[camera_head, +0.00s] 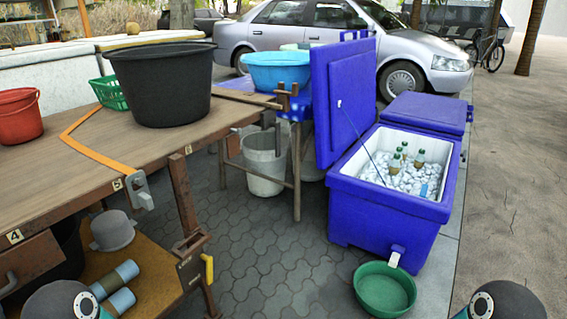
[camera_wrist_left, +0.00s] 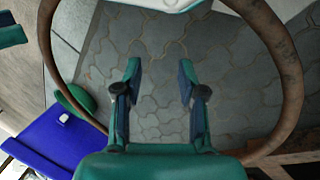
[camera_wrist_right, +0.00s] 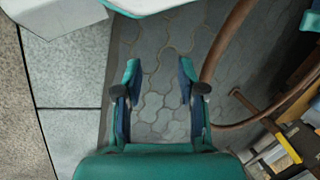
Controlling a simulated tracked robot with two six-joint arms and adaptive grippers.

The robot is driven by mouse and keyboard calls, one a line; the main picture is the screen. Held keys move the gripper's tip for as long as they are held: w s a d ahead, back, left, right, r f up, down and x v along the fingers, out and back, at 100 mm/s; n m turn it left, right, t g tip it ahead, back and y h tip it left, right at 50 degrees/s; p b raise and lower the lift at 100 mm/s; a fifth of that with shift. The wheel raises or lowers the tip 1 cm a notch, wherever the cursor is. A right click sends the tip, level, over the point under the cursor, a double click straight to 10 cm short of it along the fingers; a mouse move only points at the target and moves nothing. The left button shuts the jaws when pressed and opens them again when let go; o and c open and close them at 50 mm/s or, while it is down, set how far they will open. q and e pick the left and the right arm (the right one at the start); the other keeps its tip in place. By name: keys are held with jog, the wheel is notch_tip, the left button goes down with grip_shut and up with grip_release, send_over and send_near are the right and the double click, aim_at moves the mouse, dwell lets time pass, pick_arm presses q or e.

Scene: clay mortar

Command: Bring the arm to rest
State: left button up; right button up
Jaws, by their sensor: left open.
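My left gripper (camera_wrist_left: 160,75) is open, with two teal-and-dark fingers apart and only grey paving behind them. My right gripper (camera_wrist_right: 159,75) shows a similar gap between its fingers, with nothing between them. In the head view, only rounded dark and teal parts of my arms show at the bottom left and bottom right. Both grippers are out of that view. Neither gripper visibly touches anything.
A wooden table (camera_head: 60,172) with a black tub (camera_head: 160,85) and red bucket (camera_head: 18,115) stands left. An open blue cooler (camera_head: 385,210) holds ice and bottles. A green basin (camera_head: 384,289) lies before it. Paving (camera_head: 270,255) between is clear. A curved brown bar (camera_wrist_left: 285,70) passes near my left gripper.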

pick_arm(q)
notch_tip(320, 180, up, 38)
jog(key=n+p, duration=0.1)
jog(key=p, duration=3.7)
pick_arm(e)
notch_tip(320, 180, up, 38)
